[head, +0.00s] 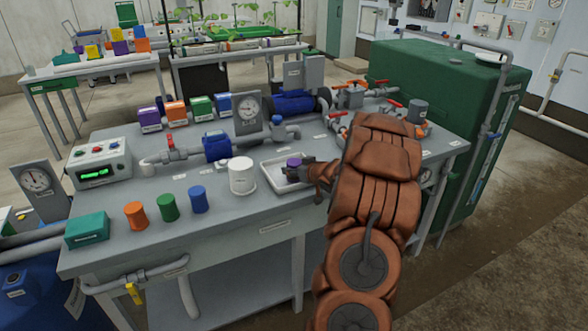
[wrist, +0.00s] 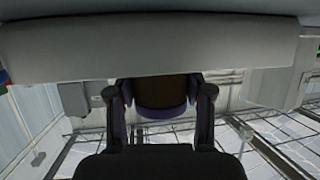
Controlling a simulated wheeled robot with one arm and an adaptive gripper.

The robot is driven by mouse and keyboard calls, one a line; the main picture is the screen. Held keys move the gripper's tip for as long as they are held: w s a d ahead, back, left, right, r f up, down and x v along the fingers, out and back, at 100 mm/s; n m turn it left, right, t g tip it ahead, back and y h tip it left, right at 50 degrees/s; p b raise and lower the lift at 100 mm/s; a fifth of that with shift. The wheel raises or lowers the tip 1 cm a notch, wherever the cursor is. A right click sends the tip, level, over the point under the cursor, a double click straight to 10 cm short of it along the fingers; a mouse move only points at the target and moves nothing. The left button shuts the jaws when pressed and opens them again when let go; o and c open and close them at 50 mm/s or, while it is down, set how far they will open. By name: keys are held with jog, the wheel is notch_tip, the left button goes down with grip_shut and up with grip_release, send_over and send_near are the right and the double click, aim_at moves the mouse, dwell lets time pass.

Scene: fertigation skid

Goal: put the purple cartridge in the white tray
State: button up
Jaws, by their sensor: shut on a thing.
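The purple cartridge (head: 294,161) is at my gripper (head: 300,172), over the far part of the white tray (head: 274,185) in the head view. In the wrist view the purple cartridge (wrist: 160,112) sits between the two fingers of my gripper (wrist: 164,100), which are shut on it. My gripper reaches in from the tray's right side and hides part of the tray. I cannot tell whether the cartridge touches the tray floor or hangs just above it. A pale band fills the upper wrist view.
A white tub (head: 242,178) stands just left of the tray. Blue (head: 198,200), green (head: 167,208) and orange (head: 135,215) cartridges stand further left. A gauge (head: 249,112), a blue pump (head: 217,146) and piping stand behind. The bench's front right is clear.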

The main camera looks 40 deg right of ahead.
jog(key=o, duration=1.2)
jog(key=shift+r, duration=0.1)
jog(key=v, duration=1.2)
jog(key=shift+d, duration=0.1)
jog(key=shift+w, duration=0.1)
